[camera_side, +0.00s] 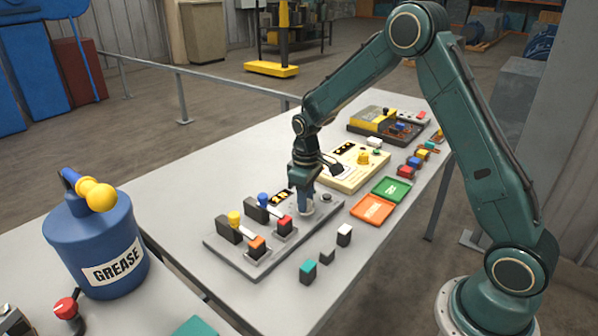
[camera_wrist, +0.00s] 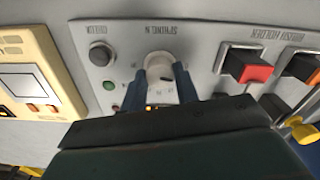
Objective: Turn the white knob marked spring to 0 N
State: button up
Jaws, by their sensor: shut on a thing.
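The white knob (camera_wrist: 158,64) sits on the grey panel (camera_wrist: 92,28), below an upside-down label that seems to read SPRING N in the wrist view. My gripper (camera_wrist: 160,88) is shut on the knob, with one blue finger on each side of it. A dark mark shows on the knob's near side. In the side view my gripper (camera_side: 306,207) points down onto the knob (camera_side: 306,211), which is mostly hidden by the fingers. A black display with yellow digits (camera_side: 281,196) stands on the panel behind; I cannot read its value.
A black knob (camera_wrist: 102,62) and a green button (camera_wrist: 109,86) lie left of the white knob. Red (camera_wrist: 248,66) and orange (camera_wrist: 302,69) blocks stand in brush holders to the right. A cream device (camera_side: 352,178), an orange tray (camera_side: 372,208) and loose blocks (camera_side: 308,271) surround the panel.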

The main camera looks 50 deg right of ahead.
jog(key=shift+n, duration=1.1)
jog(key=o, duration=1)
jog(key=shift+r, duration=0.2)
notch_tip(320, 180, up, 14)
jog(key=shift+f, duration=0.25)
